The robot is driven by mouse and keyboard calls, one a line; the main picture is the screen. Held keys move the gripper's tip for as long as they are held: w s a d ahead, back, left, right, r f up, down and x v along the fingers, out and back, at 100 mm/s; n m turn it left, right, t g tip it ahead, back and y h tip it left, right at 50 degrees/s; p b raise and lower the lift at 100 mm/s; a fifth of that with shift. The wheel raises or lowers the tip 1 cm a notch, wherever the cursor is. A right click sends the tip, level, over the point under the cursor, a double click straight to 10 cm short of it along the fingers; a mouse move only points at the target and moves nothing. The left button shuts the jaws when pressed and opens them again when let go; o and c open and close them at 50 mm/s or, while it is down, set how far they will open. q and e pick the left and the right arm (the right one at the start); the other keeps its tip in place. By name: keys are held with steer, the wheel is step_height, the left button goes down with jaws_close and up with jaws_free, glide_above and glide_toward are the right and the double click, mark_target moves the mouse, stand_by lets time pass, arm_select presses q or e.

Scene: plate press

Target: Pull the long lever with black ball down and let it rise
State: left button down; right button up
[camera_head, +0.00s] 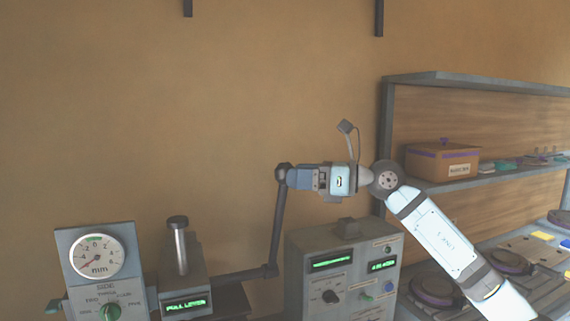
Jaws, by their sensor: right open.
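The long lever (277,225) is a dark rod that stands nearly upright, with a black ball (283,170) at its top end. Its foot joins a dark horizontal bar (240,275) that runs left to the press (180,270). My right gripper (295,178) comes in from the right with its fingers pointing left. It is open, and its fingertips are at the black ball. I cannot tell whether the ball is between the fingers or touching them. A small display on the press shows green text. My left gripper is not in view.
A dial gauge panel (98,268) with a green knob stands at the far left. A grey control box (342,272) with displays and knobs stands below my right gripper. A shelf (480,183) with a brown box (441,164) is at right. The wall above the lever is bare.

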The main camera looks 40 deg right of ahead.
steer(key=shift+p+x, duration=0.4)
steer(key=shift+x, duration=1.25)
